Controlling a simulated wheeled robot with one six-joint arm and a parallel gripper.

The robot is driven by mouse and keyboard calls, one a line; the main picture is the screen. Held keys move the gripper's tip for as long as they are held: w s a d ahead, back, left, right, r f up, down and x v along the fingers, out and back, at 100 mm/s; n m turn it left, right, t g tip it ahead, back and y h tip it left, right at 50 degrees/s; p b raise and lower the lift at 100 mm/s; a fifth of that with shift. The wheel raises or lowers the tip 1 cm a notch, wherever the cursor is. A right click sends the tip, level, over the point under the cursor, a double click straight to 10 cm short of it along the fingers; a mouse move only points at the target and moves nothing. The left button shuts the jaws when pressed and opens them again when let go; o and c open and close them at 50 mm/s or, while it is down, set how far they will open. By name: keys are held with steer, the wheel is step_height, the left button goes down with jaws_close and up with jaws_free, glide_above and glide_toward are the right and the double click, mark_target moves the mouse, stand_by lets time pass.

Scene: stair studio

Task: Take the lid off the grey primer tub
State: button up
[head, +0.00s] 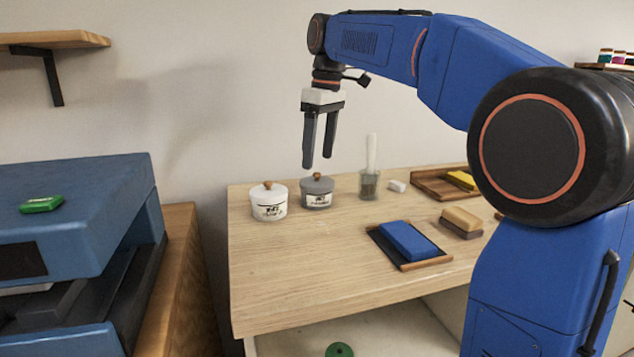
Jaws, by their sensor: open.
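The grey primer tub (317,200) stands upright on the wooden table. Its grey lid (316,184) is on it, with a small round wooden knob (317,176) on top. My gripper (318,165) points down above the tub, its two dark fingers apart and nothing between them. The fingertips appear just above the knob and slightly to its left in the picture; the exact gap in depth is hard to tell.
A white tub (269,204) with a similar knob stands close on the left. A glass jar (369,184) holding a pale upright tool stands to the right. A blue block (408,240) lies on a tray (438,262) in front. The table's front left is clear.

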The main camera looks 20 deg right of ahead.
mark_target(317, 178)
steer(key=shift+w+f, duration=0.25)
steer(key=shift+f, duration=1)
steer(key=shift+w+f, duration=0.25)
steer(key=shift+f, duration=1)
jaws_close()
steer(key=shift+f, duration=0.1)
